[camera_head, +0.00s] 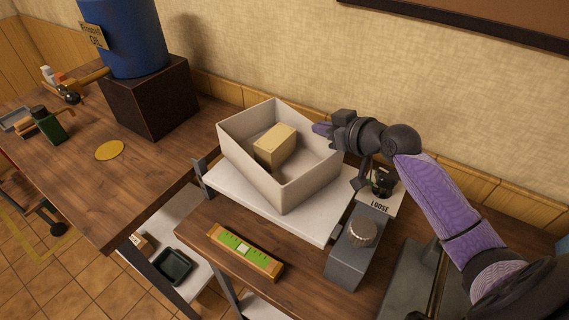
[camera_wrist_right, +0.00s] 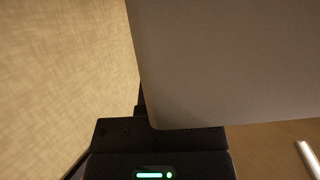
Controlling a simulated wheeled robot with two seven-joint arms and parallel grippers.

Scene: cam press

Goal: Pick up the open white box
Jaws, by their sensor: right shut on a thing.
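The open white box (camera_head: 312,181) is at the middle of the head view, over a white platform (camera_head: 228,196). A tan block (camera_head: 275,146) lies inside it. My right gripper (camera_head: 324,129) is at the box's back right wall and is shut on it. In the right wrist view the box wall (camera_wrist_right: 230,60) fills the upper right, right against my gripper (camera_wrist_right: 148,118). The fingertips are mostly hidden. I cannot tell whether the box's underside touches the platform. My left gripper is not in view.
A grey device with a knob (camera_head: 361,234) and a "LOOSE" label (camera_head: 380,206) stand right of the platform. A green level-like bar (camera_head: 244,250) lies in front. A dark block (camera_head: 152,96) carries a blue barrel (camera_head: 126,38) at back left. The wall is close behind.

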